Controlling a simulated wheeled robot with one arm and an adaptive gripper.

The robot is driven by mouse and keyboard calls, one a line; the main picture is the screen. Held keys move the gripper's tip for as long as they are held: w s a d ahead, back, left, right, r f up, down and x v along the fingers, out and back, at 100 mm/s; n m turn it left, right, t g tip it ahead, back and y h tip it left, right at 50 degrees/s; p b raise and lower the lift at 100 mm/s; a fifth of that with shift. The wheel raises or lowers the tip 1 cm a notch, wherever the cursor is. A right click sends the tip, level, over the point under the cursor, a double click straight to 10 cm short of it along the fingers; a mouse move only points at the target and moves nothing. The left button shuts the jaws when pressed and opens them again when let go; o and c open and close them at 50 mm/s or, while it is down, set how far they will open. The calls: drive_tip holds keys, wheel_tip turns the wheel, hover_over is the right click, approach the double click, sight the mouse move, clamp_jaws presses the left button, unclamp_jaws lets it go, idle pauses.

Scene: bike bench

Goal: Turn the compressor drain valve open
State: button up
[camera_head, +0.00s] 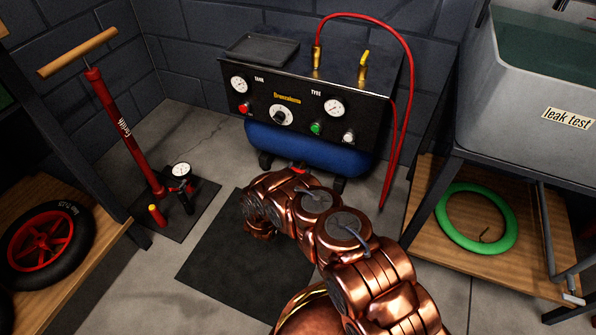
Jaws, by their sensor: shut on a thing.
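The compressor has a blue tank (310,147) under a black control panel (258,107), low against the back wall. A small red part (300,168) shows below the tank, just above my copper arm. It may be the drain valve's handle, but I cannot tell, nor how it is turned. My arm reaches from the lower right to the floor area in front of the tank. My gripper's fingers cannot be made out; the arm's own links hide that area. What the gripper touches is hidden.
A red hose (408,70) loops over the compressor's right side. A red floor pump (122,130) stands at left, near a wheel (45,243) on a low shelf. A sink (520,85) stands at right above a green ring (455,225). A dark mat (220,260) lies in front.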

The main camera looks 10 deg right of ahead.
drive_tip(key=c, duration=0.3)
drive_tip(key=shift+c, duration=0.2)
drive_tip(key=shift+n, duration=0.3)
drive_tip(key=n+p, duration=0.1)
drive_tip(key=n, duration=0.2)
drive_tip(key=shift+a, duration=0.1)
drive_tip(key=n+b, duration=0.1)
drive_tip(key=n, duration=0.4)
drive_tip(key=shift+f+n, duration=0.15)
drive_tip(key=shift+n, duration=0.25)
drive_tip(key=n+b, duration=0.1)
drive_tip(key=n, duration=0.3)
drive_tip(key=shift+a+n, duration=0.1)
drive_tip(key=shift+n, duration=0.2)
drive_tip(key=n+b, duration=0.1)
drive_tip(key=n, duration=0.4)
drive_tip(key=o, duration=1.2)
drive_tip(key=shift+c, duration=0.2)
